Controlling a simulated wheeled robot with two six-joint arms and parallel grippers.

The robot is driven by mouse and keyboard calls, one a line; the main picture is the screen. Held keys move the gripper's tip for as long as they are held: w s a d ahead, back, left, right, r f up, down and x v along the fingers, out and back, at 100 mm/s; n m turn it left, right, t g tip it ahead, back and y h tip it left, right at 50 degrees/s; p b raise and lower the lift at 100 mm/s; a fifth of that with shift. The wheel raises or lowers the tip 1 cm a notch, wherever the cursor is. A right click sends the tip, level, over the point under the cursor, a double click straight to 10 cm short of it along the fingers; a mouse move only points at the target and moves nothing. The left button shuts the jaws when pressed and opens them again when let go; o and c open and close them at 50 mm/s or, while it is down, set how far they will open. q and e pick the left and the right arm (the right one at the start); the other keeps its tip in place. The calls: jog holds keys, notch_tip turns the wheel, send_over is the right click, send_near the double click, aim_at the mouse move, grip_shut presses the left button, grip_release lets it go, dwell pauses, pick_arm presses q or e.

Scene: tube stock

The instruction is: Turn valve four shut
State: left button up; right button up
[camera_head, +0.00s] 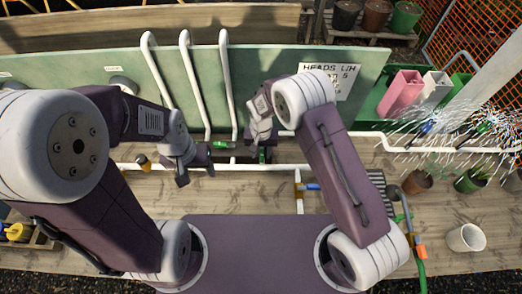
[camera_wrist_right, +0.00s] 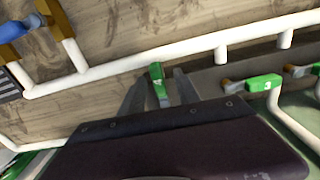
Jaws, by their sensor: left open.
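The green handle of valve four (camera_wrist_right: 157,78), marked 4, shows in the right wrist view between my right gripper's fingers (camera_wrist_right: 160,92). It points across the white pipe behind it. The fingers stand on both sides, spread, with a gap visible on the left. In the head view my right gripper (camera_head: 262,150) is over this handle at the pipe and partly hides it. My left gripper (camera_head: 197,165) is open and empty, left of the green valve three handle (camera_head: 222,146). That handle also shows in the right wrist view (camera_wrist_right: 265,83), marked 3, and lies roughly along the pipe.
White pipes (camera_head: 192,85) rise over the green board (camera_head: 260,68) behind. A sign (camera_head: 332,76) hangs on it. A blue handle (camera_head: 309,187) is on a pipe to the right. Water sprays among pots at the far right.

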jog(key=shift+d, duration=0.2)
jog(key=shift+c, duration=1.2)
jog(key=shift+s, duration=0.1)
jog(key=c, duration=0.5)
jog(key=shift+a, duration=0.1)
grip_shut()
